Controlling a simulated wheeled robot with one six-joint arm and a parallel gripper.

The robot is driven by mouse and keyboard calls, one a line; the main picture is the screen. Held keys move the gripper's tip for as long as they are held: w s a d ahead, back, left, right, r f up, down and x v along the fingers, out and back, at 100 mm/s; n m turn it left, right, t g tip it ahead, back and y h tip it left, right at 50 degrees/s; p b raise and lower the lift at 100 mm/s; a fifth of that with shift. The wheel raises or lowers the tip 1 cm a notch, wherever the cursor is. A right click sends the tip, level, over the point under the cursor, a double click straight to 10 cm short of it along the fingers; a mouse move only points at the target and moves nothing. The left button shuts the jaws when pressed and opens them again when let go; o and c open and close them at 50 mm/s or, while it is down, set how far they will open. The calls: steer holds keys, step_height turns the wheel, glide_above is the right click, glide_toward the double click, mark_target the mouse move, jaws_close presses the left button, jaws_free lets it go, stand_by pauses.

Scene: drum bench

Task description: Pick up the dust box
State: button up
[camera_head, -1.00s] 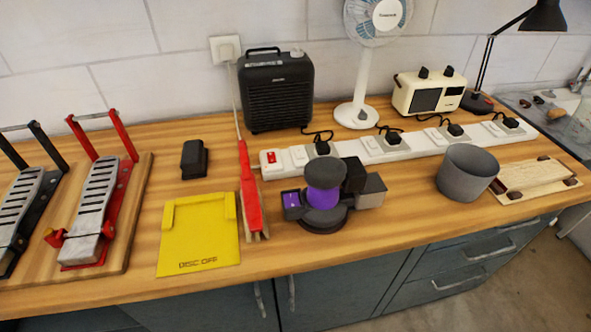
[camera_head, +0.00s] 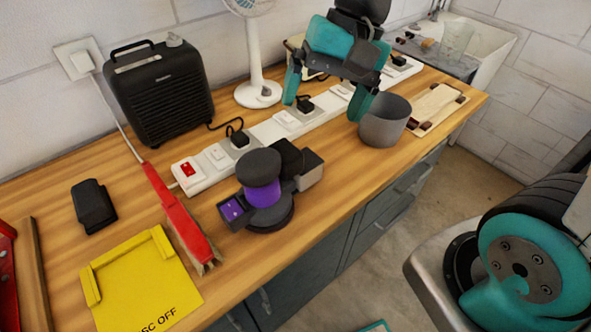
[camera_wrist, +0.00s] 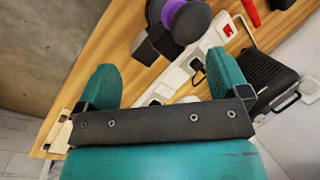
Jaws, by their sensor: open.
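The sander (camera_head: 262,190) sits on the wooden bench, with a dark top, a purple body and a dark round base. A grey box, which I take for the dust box (camera_head: 309,171), juts from its right side behind a black part. In the wrist view the dust box (camera_wrist: 146,51) shows beyond my fingers, towards the top. My gripper (camera_head: 328,94) is open and empty, above the bench to the right of and behind the sander, apart from the dust box. Its two teal fingers also show spread in the wrist view.
A grey cup (camera_head: 384,122) stands close to my right finger. A white power strip (camera_head: 265,133) with black plugs runs behind the sander. A red-handled brush (camera_head: 178,212) and a yellow tray (camera_head: 145,280) lie left. A black heater (camera_head: 160,95) and white fan (camera_head: 257,92) stand behind.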

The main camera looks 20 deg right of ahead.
mark_target(307, 158)
steer(key=w+d+f+m+b, duration=0.1)
steer(key=w+d+f+m, duration=0.55)
steer(key=w+m, duration=0.4)
steer(key=shift+m+g, duration=0.35)
steer(key=shift+g, duration=0.05)
steer(key=x, duration=1.1)
steer(key=shift+s+a, duration=0.1)
steer(key=shift+s, duration=0.25)
steer(key=shift+p+x, duration=0.8)
steer(key=shift+x, duration=2.25)
steer(key=shift+w, duration=0.1)
steer(key=c, duration=0.9)
